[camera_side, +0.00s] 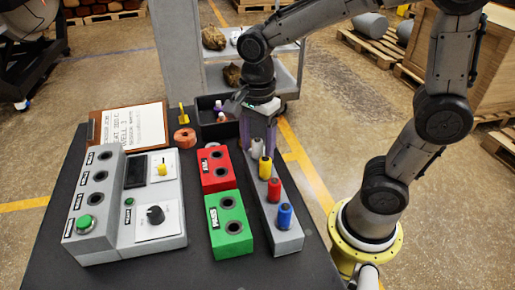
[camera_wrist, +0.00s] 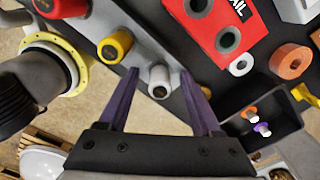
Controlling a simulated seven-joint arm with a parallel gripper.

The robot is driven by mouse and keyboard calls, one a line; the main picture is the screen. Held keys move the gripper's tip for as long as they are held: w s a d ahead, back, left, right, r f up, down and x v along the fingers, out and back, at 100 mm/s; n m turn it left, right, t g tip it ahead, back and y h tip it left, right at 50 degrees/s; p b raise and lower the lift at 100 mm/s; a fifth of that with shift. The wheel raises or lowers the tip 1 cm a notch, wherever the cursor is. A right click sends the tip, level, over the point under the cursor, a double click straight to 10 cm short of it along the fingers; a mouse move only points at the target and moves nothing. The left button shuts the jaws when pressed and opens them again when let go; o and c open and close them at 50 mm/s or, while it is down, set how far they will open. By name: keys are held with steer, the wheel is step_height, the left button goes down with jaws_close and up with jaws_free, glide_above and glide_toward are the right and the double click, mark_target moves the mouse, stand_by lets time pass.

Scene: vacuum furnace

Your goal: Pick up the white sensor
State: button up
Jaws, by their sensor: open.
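The white sensor (camera_side: 257,147) stands upright in the far end of a grey rack (camera_side: 283,238). It also shows in the wrist view (camera_wrist: 159,83), end-on. My gripper (camera_side: 260,141) points down over that end of the rack, and its purple fingers are open. In the wrist view my gripper (camera_wrist: 159,73) has one fingertip on each side of the white sensor, with a gap on both sides. Whether either finger touches it I cannot tell. In the side view the fingers partly surround the sensor.
Yellow (camera_side: 265,168), red (camera_side: 274,189) and blue (camera_side: 285,216) sensors stand along the same rack. Left of it are a red FAIL block (camera_side: 217,181) and a green PASS block (camera_side: 230,243). A black tray (camera_wrist: 284,140) with small parts lies behind. A control box (camera_side: 155,238) stands left.

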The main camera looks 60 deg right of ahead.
steer(key=shift+f, duration=0.1)
jaws_close()
stand_by(0.3)
